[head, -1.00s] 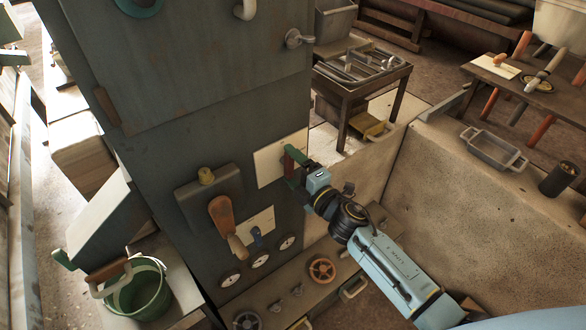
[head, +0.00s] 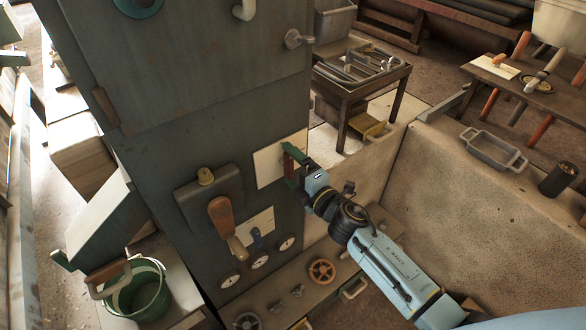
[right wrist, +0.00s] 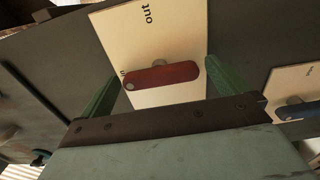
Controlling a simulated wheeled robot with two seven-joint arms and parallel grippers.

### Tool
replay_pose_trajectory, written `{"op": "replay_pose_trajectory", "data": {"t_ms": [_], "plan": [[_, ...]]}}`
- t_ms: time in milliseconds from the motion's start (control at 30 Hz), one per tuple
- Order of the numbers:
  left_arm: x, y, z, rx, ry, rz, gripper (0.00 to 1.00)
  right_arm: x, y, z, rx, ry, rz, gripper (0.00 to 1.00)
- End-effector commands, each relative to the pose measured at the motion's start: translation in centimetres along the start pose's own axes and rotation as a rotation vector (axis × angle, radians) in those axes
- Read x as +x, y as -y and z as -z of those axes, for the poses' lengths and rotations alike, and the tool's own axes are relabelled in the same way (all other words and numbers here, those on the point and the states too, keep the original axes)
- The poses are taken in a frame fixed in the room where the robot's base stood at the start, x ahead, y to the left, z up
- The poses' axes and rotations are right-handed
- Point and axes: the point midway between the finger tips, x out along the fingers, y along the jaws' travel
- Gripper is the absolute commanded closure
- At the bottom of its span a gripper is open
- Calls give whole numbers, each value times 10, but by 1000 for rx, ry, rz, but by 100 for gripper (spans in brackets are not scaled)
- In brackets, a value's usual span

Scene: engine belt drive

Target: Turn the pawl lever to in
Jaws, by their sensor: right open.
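A red lever (right wrist: 165,76) with rounded ends is mounted on a cream plate (right wrist: 150,40) in the right wrist view. The plate reads "out" near its top; a second label by the lever's left end is mostly hidden. In the head view the plate (head: 268,167) is on the dark cabinet front, and the red lever is largely covered by my gripper. My right gripper (right wrist: 160,88) is open, its green fingers on either side of the lever, one near each end. I cannot tell whether they touch it. My left gripper is not in view.
A blue lever (head: 256,238) on a lower plate and an orange-brown handle (head: 222,217) are on the same cabinet. Gauges sit below, and a handwheel (head: 322,271) is on the ledge. A pale low wall (head: 450,200) stands to the right.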

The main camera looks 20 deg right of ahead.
Motion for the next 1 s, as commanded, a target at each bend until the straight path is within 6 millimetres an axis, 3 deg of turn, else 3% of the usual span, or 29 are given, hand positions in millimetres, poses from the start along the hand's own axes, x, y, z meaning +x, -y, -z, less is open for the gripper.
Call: {"op": "replay_pose_trajectory", "data": {"t_ms": [267,700,1000], "plan": [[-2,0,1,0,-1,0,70,-23,1,0,1,1,3,0],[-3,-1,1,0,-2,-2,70,-111,1,0,1,0,3,0],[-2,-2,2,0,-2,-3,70,-133,0,0,0,0,0,0]]}}
